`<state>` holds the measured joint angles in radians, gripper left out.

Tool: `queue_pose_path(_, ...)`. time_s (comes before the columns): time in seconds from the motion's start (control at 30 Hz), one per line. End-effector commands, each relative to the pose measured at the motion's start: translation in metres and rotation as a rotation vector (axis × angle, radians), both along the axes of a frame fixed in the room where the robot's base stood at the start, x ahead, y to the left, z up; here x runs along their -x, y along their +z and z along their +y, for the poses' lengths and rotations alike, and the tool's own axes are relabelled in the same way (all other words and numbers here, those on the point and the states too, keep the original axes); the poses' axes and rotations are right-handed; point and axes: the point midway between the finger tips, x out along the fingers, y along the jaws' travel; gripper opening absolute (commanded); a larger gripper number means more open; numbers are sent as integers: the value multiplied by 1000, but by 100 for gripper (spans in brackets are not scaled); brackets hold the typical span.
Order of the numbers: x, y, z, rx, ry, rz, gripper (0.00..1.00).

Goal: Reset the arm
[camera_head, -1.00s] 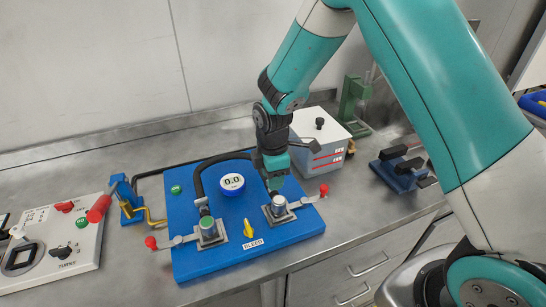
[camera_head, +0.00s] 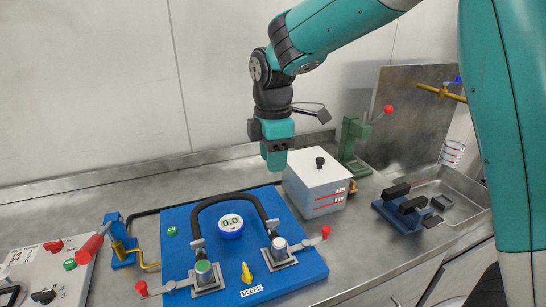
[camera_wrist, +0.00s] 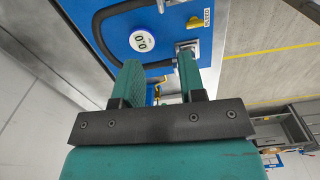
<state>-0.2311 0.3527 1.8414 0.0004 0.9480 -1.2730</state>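My gripper (camera_head: 275,164) hangs in the air above the back edge of the blue pump board (camera_head: 190,222), left of the white box. In the wrist view its two teal fingers (camera_wrist: 160,68) stand apart with a gap between them, and nothing is held. A black hose (camera_head: 226,196) arches over the board between the left fitting (camera_head: 204,270) and the right fitting (camera_head: 279,245). A round gauge (camera_head: 231,225) reads 0.0; it also shows in the wrist view (camera_wrist: 142,41). My arm comes in from the upper right, raised clear of the bench.
A white box (camera_head: 318,188) with a black knob stands right of the board, near my gripper. A green press (camera_head: 350,140) is behind it. A blue block with black pieces (camera_head: 399,217) lies further right, beside a sink (camera_head: 462,190). A white control panel (camera_head: 50,270) is at left.

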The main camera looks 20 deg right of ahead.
Motion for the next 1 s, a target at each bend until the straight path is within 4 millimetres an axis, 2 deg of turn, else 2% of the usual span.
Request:
queue_pose_path(0.37, 0, 0, 0, -1, -1, -1, 37)
queue_pose_path(0.47, 9, 5, 2, -14, -33, -7, 37)
queue_pose_path(0.57, 39, 16, 9, -56, -140, -13, 37)
queue_pose_path(0.67, 88, 28, 19, -130, -311, -8, 37)
queue_pose_path(0.7, 109, 31, 23, -161, -387, 2, 37)
queue_pose_path(0.8, 161, 35, 33, -236, -567, 41, 37)
queue_pose_path(0.9, 205, 34, 41, -292, -716, 91, 37)
queue_pose_path(1.0, 233, 32, 45, -326, -816, 133, 37)
